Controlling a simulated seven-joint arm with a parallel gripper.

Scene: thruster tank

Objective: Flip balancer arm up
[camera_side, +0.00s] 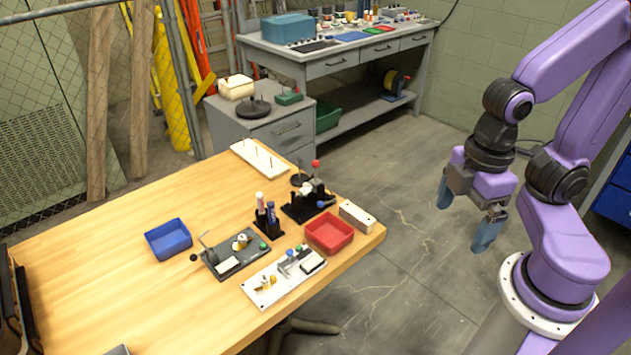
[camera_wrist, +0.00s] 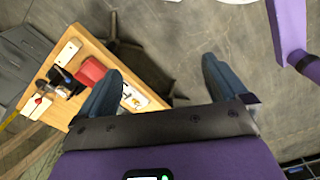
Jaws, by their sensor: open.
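My gripper (camera_side: 462,228) hangs to the right of the wooden table, over the floor, with its two blue-grey fingers apart and nothing between them. I cannot tell for sure which part is the balancer arm. A grey base plate (camera_side: 228,268) on the table carries a thin metal rod, a black knob, a green knob and a small brass-and-white part. A white base plate (camera_side: 262,297) in front of it carries a blue knob and brass parts. A black fixture (camera_side: 300,212) has a red ball on top.
A red tray (camera_side: 330,232), a white block (camera_side: 357,216), a blue tray (camera_side: 168,239), a black holder with bottles (camera_side: 267,225) and a white pegboard (camera_side: 259,158) share the table (camera_side: 100,285). The table's left part is mostly clear. A grey cabinet (camera_side: 262,130) stands behind.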

